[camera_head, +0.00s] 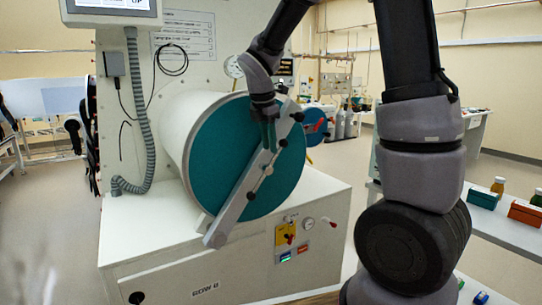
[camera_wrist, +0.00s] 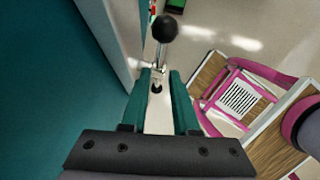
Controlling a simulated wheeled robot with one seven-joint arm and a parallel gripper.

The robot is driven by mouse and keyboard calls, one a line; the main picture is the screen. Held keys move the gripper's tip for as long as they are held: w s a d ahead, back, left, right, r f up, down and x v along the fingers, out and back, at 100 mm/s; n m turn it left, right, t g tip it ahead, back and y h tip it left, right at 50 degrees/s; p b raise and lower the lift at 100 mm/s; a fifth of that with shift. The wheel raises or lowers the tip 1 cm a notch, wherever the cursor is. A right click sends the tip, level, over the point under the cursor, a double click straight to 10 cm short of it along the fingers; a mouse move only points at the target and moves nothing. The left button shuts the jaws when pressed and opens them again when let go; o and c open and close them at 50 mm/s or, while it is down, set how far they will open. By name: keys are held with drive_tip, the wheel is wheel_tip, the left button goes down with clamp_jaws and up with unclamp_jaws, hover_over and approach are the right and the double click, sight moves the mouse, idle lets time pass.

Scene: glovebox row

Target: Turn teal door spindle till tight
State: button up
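The teal round door (camera_head: 222,150) closes the end of a white cylinder in the head view. A pale grey bar (camera_head: 235,208) runs diagonally across it, with the spindle and its black knobs (camera_head: 268,170) at the middle. My gripper (camera_head: 269,146) is in front of the upper right part of the door, beside the bar. In the wrist view, my gripper's teal fingers (camera_wrist: 159,82) stand apart. A metal stem and a black ball knob (camera_wrist: 165,28) show between and beyond the tips. Contact with the stem cannot be told.
The white cabinet (camera_head: 160,265) stands under the cylinder, with a yellow switch (camera_head: 285,234) on its front. A side bench (camera_head: 500,222) with bottles and boxes is at the right. A pink-framed item (camera_wrist: 245,95) shows low in the wrist view.

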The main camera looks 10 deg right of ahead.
drive_tip(key=shift+s+r, duration=0.1)
drive_tip(key=shift+r, duration=0.2)
drive_tip(key=shift+r, duration=0.1)
drive_tip(key=c, duration=0.3)
drive_tip(key=shift+y, duration=0.6)
drive_tip(key=v, duration=1)
drive_tip(key=shift+a+r, duration=0.25)
drive_tip(key=shift+r, duration=0.1)
clamp_jaws()
drive_tip(key=shift+g, duration=0.3)
drive_tip(key=shift+w+d+f, duration=0.5)
drive_tip(key=shift+w+f, duration=0.05)
drive_tip(key=shift+f, duration=1.4)
drive_tip(key=shift+w+d+f, duration=0.55)
drive_tip(key=shift+f, duration=1.4)
drive_tip(key=shift+w+d+f, duration=0.5)
drive_tip(key=shift+w+f, duration=0.05)
drive_tip(key=shift+f, duration=1.45)
